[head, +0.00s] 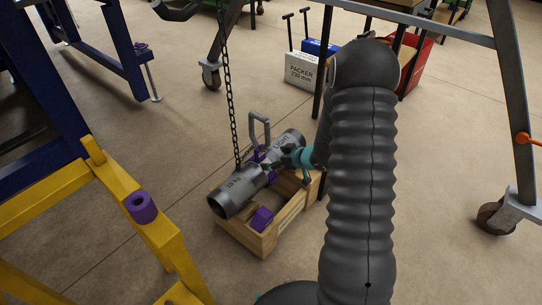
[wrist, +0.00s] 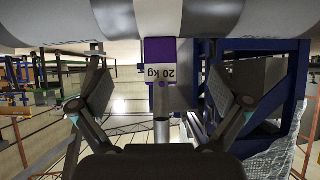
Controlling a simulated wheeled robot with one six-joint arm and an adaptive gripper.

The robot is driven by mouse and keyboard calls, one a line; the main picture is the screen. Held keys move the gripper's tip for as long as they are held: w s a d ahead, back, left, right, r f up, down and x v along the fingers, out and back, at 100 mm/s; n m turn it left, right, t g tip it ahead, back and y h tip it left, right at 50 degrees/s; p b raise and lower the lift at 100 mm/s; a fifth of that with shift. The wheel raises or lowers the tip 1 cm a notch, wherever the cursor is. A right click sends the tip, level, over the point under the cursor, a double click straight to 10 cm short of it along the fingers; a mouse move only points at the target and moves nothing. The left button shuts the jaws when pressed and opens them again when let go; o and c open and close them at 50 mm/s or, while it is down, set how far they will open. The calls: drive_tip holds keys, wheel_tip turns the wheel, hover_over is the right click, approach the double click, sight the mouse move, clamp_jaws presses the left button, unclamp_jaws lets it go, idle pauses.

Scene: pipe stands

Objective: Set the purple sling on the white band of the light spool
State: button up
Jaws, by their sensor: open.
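The light spool (head: 228,193) is a grey pipe piece lying at a slant above a wooden cradle. The purple sling (wrist: 160,50), with a white "20 kg" tag, shows right below the band there. My gripper (head: 286,156) is at the spool's right side. Its two fingers are apart, either side of the sling and tag. I cannot tell whether they touch. The sling's far side is hidden.
The wooden cradle (head: 263,243) has purple pads. A chain (head: 231,100) hangs down to the spool. A yellow stand (head: 122,203) with a purple roller is at left, with blue frames behind. A white packer box (head: 300,72) and a grey wheeled frame stand beyond. Open floor lies around the cradle.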

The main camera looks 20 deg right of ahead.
drive_tip(key=shift+s+d, duration=0.8)
drive_tip(key=shift+s, duration=0.35)
